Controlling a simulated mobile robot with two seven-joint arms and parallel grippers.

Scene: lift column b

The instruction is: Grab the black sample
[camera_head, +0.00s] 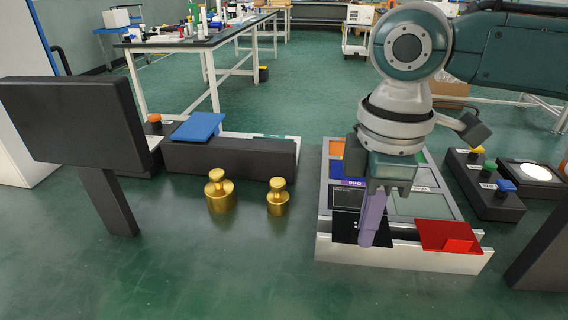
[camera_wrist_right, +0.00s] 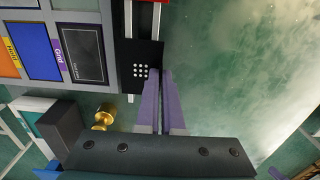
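The black sample (camera_head: 344,229) is a flat black square at the front left of a grey sample rack (camera_head: 410,261). In the right wrist view the black sample (camera_wrist_right: 139,57) shows a grid of white dots. My right gripper (camera_head: 369,243) points down at it, its purple fingers in front of the sample's right part. In the wrist view my right gripper (camera_wrist_right: 161,74) has its fingertips at the sample's edge, with a narrow gap between the fingers. Whether they clamp a part of the sample is hidden. My left gripper is not in view.
A red sample (camera_head: 442,233) lies right of the black one. Blue, orange and green fields fill the rack behind. Two brass weights (camera_head: 220,192) stand on the floor to the left. A button box (camera_head: 482,186) stands to the right.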

